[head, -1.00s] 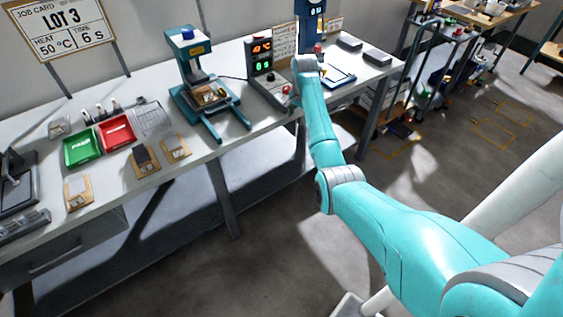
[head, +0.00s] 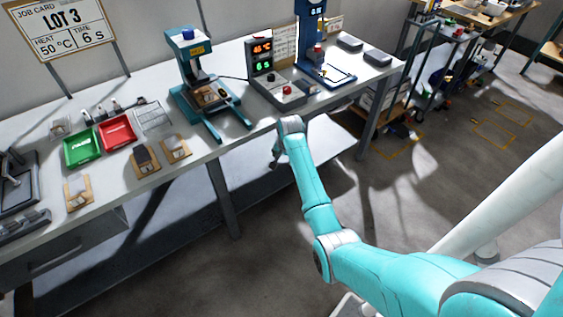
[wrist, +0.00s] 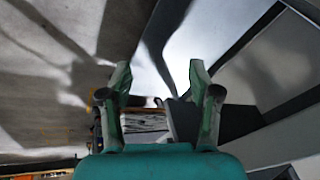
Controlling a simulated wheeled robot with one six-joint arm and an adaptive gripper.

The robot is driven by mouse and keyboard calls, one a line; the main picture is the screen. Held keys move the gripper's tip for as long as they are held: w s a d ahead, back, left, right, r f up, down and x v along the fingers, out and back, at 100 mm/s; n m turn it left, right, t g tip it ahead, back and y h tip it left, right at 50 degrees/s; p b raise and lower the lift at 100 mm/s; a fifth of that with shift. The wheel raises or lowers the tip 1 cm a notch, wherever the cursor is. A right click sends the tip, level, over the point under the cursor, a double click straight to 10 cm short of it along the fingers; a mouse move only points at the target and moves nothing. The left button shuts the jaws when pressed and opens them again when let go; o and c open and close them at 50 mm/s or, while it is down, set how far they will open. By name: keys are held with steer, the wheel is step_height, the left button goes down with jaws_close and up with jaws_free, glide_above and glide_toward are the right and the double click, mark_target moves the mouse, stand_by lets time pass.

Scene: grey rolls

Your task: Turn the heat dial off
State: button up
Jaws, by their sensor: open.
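The control box (head: 278,90) stands on the bench, with an upright display (head: 262,57) showing an orange heat reading above a green time reading. Small knobs sit on its low front part, including a red one (head: 287,90) and a dark blue one (head: 271,77). I cannot tell which is the heat dial or where it points. My gripper (wrist: 160,76) is open and empty in the wrist view. In the head view it is at the bench's front edge, below and apart from the control box, mostly hidden by my wrist.
A teal press (head: 200,90) stands left of the control box and a blue machine (head: 312,50) right of it. Green (head: 82,148) and red (head: 117,132) trays lie further left. The job card (head: 60,30) reads 50 °C, 6 s. Open floor lies before the bench.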

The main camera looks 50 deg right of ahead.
steer(key=shift+s+a+f, duration=0.3)
steer(key=shift+a+f, duration=0.4)
steer(key=shift+a, duration=0.1)
steer(key=s+a+f+n+t, duration=0.1)
steer(key=s+a+f+n, duration=0.1)
steer(key=s+a+f, duration=0.35)
steer(key=s+a+f+n+t, duration=0.2)
steer(key=s+a+f, duration=0.1)
steer(key=a, duration=0.5)
steer(key=s+a+n+t, duration=0.3)
steer(key=s+a, duration=0.9)
steer(key=s, duration=0.1)
steer(key=s+a+r+n+t, duration=0.1)
steer(key=s+a+r+n, duration=0.15)
steer(key=s+r, duration=0.35)
steer(key=s+a+r+n+t, duration=0.2)
steer(key=s+a+r, duration=0.25)
steer(key=s, duration=0.35)
steer(key=s+a+r+n+t+y, duration=0.1)
steer(key=s+r, duration=0.3)
steer(key=r, duration=0.4)
steer(key=s+a+r+n+t+y, duration=0.1)
steer(key=s+a+r+n, duration=0.1)
steer(key=s+r, duration=0.3)
step_height(320, 180, up, 4)
steer(key=shift+s+r+t, duration=0.25)
steer(key=shift+t, duration=0.05)
